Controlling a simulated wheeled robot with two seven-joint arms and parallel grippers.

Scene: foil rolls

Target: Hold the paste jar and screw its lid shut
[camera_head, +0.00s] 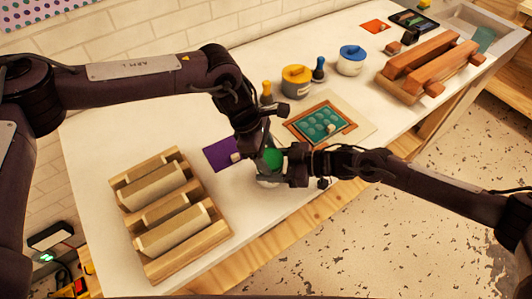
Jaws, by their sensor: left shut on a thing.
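The paste jar (268,181) is pale and stands near the front edge of the white table, mostly hidden by my grippers. Its round green lid (271,158) shows at the top of the jar; I cannot tell how far it is seated. My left gripper (263,148) reaches down from above and is shut on the green lid. My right gripper (286,168) comes in from the right, low beside the jar. Its fingertips are at the jar's side, but whether they are closed on it is hidden.
A wooden rack (160,254) with pale rolls stands at front left. A purple card (221,154) and a framed green tray (320,122) lie close by. A yellow-lidded jar (296,82), a blue-lidded jar (351,61) and a reddish wooden rack (430,70) stand farther back.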

